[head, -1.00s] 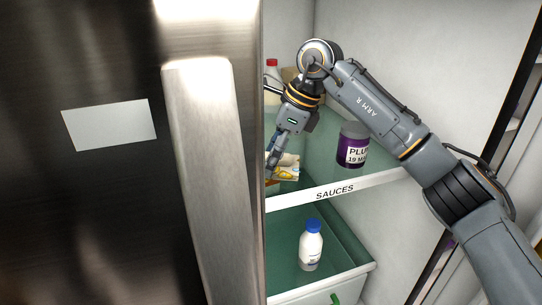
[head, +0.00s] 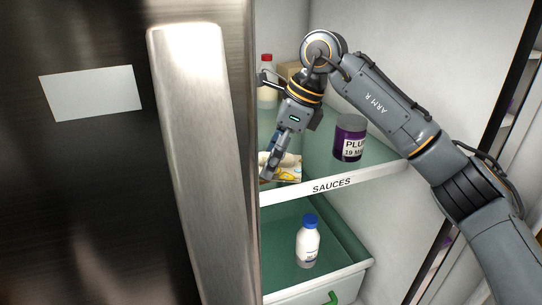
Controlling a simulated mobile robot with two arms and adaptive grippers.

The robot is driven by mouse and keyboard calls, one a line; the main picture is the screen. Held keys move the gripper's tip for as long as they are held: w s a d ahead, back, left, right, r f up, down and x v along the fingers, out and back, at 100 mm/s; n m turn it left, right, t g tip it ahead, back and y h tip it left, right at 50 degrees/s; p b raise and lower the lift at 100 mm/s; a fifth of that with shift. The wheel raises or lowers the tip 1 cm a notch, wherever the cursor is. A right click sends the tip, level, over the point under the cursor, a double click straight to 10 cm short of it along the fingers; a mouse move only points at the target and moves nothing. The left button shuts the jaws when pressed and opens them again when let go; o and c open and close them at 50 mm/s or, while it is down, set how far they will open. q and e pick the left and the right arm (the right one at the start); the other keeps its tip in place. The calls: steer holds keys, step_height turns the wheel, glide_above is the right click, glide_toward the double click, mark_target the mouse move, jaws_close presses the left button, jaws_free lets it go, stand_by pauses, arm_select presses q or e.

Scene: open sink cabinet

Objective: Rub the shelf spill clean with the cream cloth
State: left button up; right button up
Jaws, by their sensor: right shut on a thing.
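My right gripper (head: 270,166) reaches down to the upper green shelf (head: 320,168), near its front edge and close to the steel door. It is shut on the cream cloth (head: 291,160), which lies low against the shelf at the fingertips. Yellow smears (head: 288,176) show at the cloth's front edge. I cannot tell how much is spill on the shelf and how much is on the cloth. The door hides whatever lies further left. My left gripper is not in view.
A purple-labelled jar (head: 349,139) stands right of the cloth. A red-capped bottle (head: 266,82) and a tan box (head: 289,72) stand behind. The steel door (head: 100,190) blocks the left. A blue-capped white bottle (head: 308,244) stands in the bin below the SAUCES strip (head: 332,185).

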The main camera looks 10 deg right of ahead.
steer(key=shift+s+f+b, duration=0.1)
steer(key=shift+s+b, duration=0.15)
steer(key=shift+b, duration=0.15)
steer(key=shift+s+d+b, duration=0.15)
steer(key=shift+s+b, duration=0.15)
steer(key=shift+s, duration=0.15)
steer(key=shift+s+a, duration=0.25)
steer(key=shift+a, duration=0.5)
steer(key=shift+w, duration=0.1)
steer(key=shift+w+a+r+p, duration=0.2)
steer(key=shift+w+a+p, duration=0.1)
steer(key=shift+w+p, duration=0.2)
steer(key=shift+w+a+f, duration=0.1)
steer(key=shift+w+a, duration=0.05)
